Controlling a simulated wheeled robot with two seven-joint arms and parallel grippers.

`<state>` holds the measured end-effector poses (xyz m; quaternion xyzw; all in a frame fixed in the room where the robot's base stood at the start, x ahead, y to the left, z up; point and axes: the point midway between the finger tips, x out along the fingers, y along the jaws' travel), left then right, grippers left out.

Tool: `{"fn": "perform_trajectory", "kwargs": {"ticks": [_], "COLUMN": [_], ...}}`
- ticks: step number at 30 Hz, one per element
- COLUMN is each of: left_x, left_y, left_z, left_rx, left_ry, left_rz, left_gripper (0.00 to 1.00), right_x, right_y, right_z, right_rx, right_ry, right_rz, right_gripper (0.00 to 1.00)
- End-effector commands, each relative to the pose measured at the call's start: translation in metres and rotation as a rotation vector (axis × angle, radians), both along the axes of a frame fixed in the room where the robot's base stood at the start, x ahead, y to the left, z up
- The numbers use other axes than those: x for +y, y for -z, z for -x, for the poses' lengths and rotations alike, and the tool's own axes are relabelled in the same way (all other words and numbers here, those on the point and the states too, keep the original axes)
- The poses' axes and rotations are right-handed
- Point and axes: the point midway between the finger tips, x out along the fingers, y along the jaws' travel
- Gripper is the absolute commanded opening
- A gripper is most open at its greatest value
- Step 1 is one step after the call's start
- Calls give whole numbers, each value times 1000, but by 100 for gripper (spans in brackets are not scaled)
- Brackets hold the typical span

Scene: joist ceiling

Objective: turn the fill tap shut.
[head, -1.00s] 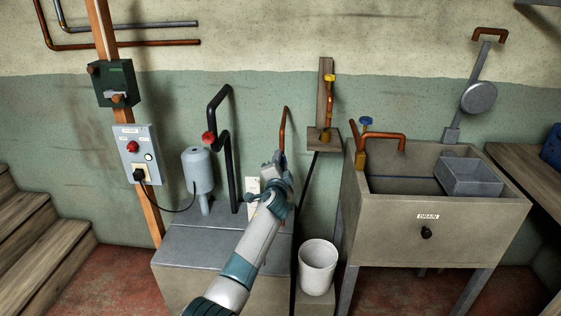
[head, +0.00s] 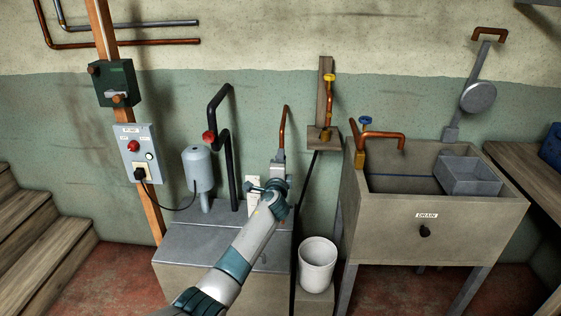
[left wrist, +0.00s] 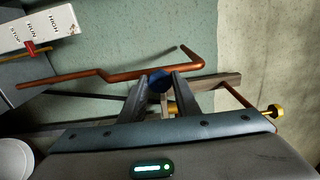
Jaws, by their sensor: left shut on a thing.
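My left gripper (head: 280,156) is at the lower end of an upright copper pipe (head: 284,122) against the green wall, above the grey-topped block. In the left wrist view its two fingers close on a small round blue knob (left wrist: 157,81) beside the copper pipe (left wrist: 120,74). The gripper hides this knob in the head view. A brass part (left wrist: 172,107) shows between the fingers. No label naming the fill tap is readable. Another blue-handled tap (head: 365,120) stands at the sink's left corner, clear of the gripper. My right gripper is not in view.
A yellow-handled tap (head: 329,78) is on a wooden board to the right. A white bucket (head: 317,264) stands below, left of the stone sink (head: 385,235). A grey cylinder (head: 198,170) and black pipe (head: 229,165) stand left. A white selector plate (left wrist: 38,27) is near the gripper.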

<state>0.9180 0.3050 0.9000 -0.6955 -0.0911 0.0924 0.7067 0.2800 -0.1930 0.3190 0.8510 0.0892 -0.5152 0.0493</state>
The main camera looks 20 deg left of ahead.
Motion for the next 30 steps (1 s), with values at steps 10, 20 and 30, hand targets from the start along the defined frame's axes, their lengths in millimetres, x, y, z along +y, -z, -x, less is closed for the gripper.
{"fn": "perform_trajectory", "kwargs": {"ticks": [10,20,30], "left_x": [0,-1,-8], "left_y": [1,1,0], "left_z": [0,2,28], "left_rx": [1,0,0], "left_ry": [1,1,2], "left_rz": [-1,1,2], "left_gripper": [48,48,48], "right_x": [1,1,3], "right_y": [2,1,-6], "right_z": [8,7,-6], "right_rx": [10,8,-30], "right_ry": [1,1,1], "right_rz": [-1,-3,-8], "right_gripper": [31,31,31]}}
